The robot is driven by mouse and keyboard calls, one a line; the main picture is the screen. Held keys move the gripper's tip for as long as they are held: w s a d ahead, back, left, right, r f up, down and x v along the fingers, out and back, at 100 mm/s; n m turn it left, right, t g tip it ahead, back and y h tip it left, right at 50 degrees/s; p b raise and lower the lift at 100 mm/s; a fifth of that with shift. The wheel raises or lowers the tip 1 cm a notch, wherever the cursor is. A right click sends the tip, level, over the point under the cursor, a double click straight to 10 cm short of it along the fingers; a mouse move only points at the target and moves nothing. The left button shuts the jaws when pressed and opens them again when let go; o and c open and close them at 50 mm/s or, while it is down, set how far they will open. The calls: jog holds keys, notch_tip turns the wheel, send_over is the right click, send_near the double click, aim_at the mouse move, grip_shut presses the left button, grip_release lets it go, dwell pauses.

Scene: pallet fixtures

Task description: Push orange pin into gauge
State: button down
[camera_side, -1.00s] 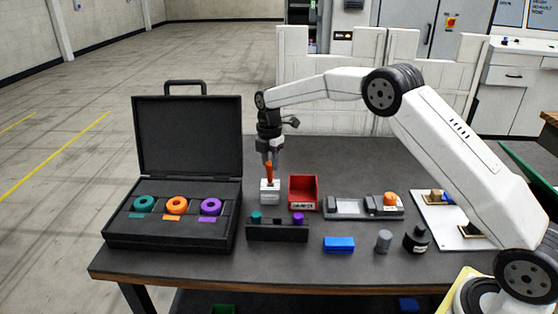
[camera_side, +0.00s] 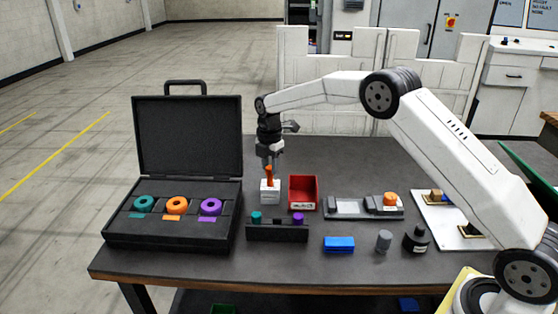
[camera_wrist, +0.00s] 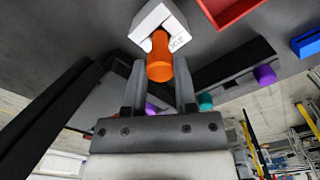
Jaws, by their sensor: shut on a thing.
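The orange pin (camera_side: 269,175) stands upright at the top of the white gauge block (camera_side: 270,192) on the table, its lower end hidden inside or behind the block's top. My gripper (camera_side: 269,164) points down over the gauge, shut on the pin's upper part. In the wrist view the orange pin (camera_wrist: 160,58) lies between the two fingers of my gripper (camera_wrist: 159,68), its far end against the opening in the white gauge (camera_wrist: 157,22). How deep the pin sits cannot be seen.
A red bin (camera_side: 303,192) stands close right of the gauge. A black rack (camera_side: 277,232) with teal and purple pins is in front. An open black case (camera_side: 170,238) with coloured rings is at left. A grey fixture (camera_side: 350,208) and blue block (camera_side: 339,244) lie right.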

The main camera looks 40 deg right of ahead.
jog(key=shift+f, duration=0.45)
dwell(0.3)
grip_release()
dwell(0.4)
jog(key=shift+r, duration=4.55)
grip_shut()
